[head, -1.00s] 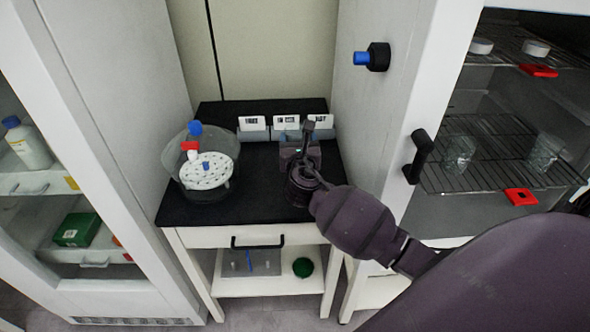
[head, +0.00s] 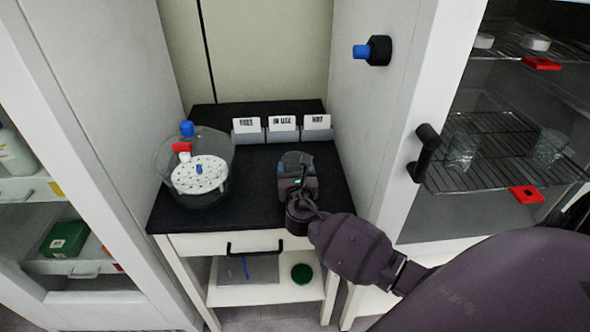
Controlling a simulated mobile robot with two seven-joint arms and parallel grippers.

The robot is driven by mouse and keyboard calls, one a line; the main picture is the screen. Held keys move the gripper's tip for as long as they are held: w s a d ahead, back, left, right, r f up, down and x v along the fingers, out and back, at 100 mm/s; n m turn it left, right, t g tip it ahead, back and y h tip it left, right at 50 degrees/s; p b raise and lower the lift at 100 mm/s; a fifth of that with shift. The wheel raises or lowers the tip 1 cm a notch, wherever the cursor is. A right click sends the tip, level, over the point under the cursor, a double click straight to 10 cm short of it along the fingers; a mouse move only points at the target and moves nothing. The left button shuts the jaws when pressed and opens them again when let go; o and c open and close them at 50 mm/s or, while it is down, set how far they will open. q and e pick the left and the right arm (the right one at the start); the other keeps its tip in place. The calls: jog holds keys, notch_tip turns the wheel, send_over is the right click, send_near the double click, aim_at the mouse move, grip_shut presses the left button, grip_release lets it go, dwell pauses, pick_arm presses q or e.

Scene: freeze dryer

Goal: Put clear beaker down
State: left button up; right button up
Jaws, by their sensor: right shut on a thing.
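My right gripper (head: 298,182) is over the front right part of the black table top (head: 262,183). It is shut on the clear beaker (head: 293,158), whose see-through upper part shows just beyond the fingers. The gripper and wrist hide the beaker's lower part, so I cannot tell whether it touches the table top. My left gripper is not in view.
A clear desiccator (head: 200,175) with a white perforated plate and blue and red fittings stands on the left of the table. Several label cards in grey holders (head: 282,128) line the back. An open-looking cabinet with wire shelves (head: 490,150) and glassware is at right.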

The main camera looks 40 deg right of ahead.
jog(key=shift+f, duration=0.1)
jog(key=o, duration=0.9)
jog(key=shift+o, duration=0.2)
jog(key=shift+s+a, duration=0.1)
jog(key=p+v, duration=0.1)
jog(key=v, duration=1)
jog(key=shift+s+a, duration=0.25)
jog(key=shift+s, duration=0.05)
